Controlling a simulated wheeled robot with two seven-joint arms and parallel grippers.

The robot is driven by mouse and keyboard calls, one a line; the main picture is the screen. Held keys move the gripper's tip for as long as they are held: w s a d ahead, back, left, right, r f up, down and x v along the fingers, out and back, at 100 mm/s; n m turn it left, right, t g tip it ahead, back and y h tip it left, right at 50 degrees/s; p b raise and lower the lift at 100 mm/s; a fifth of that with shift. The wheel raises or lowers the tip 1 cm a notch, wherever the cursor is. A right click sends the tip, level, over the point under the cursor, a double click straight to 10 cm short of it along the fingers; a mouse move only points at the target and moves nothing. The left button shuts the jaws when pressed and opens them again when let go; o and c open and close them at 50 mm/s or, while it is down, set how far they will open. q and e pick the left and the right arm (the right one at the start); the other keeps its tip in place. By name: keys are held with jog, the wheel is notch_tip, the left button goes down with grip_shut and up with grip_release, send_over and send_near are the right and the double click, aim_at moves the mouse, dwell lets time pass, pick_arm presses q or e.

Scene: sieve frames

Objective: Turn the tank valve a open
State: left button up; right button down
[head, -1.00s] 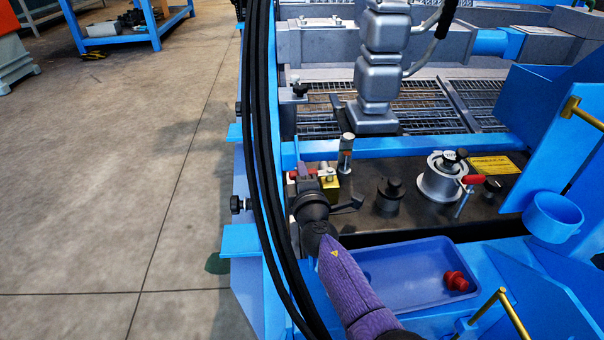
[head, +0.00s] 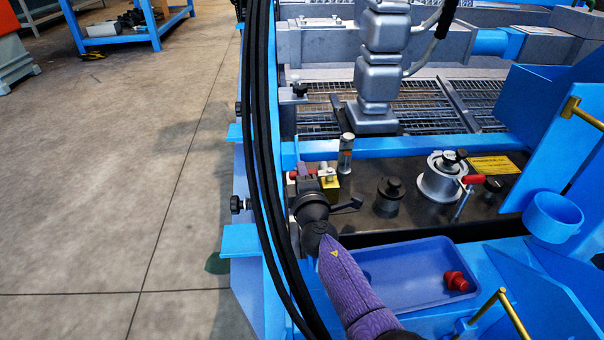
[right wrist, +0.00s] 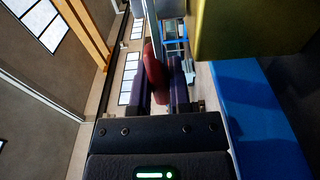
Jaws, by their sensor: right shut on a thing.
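The tank valve at the left end of the dark tank top has a brass body (head: 329,187) and a red handle (head: 293,175), mostly covered by my gripper. My right gripper (head: 306,172) reaches over it from the front. In the right wrist view, the red handle (right wrist: 154,72) sits between the two purple fingers of my right gripper (right wrist: 160,70), which are shut on it. The valve's brass body (right wrist: 250,28) fills the upper right there. A second red-handled valve (head: 472,180) stands at the right of the tank top. My left gripper is not in view.
A metal post (head: 346,153) stands just behind the valve. A black knob (head: 389,190) and a silver filler neck (head: 440,178) are to the right. A blue tray (head: 410,280) with a red part (head: 456,281) lies in front. Black hoses (head: 265,150) hang at the left.

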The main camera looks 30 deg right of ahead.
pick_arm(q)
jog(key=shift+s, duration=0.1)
pick_arm(e)
jog(key=shift+s, duration=0.1)
jog(key=s+n+y, duration=0.1)
jog(key=n+y, duration=0.1)
jog(key=y, duration=0.1)
jog(key=s+n+y, duration=0.1)
jog(key=n+y, duration=0.1)
jog(key=y, duration=0.2)
jog(key=s+n+y+b, duration=0.1)
jog(key=n+y, duration=0.1)
jog(key=y, duration=0.1)
jog(key=shift+s+a+f+n+t, duration=0.1)
jog(key=shift+s+f+n+t, duration=0.1)
jog(key=shift+n+t, duration=0.2)
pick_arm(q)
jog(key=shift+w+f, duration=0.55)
pick_arm(e)
jog(key=shift+s+r+n+y, duration=0.15)
jog(key=shift+n+y, duration=0.1)
jog(key=shift+y, duration=0.25)
jog(key=shift+s+f+n+y, duration=0.1)
jog(key=shift+n+y, duration=0.15)
jog(key=shift+y, duration=0.25)
jog(key=c, duration=0.6)
grip_release()
jog(key=shift+r, duration=0.1)
jog(key=shift+o, duration=0.2)
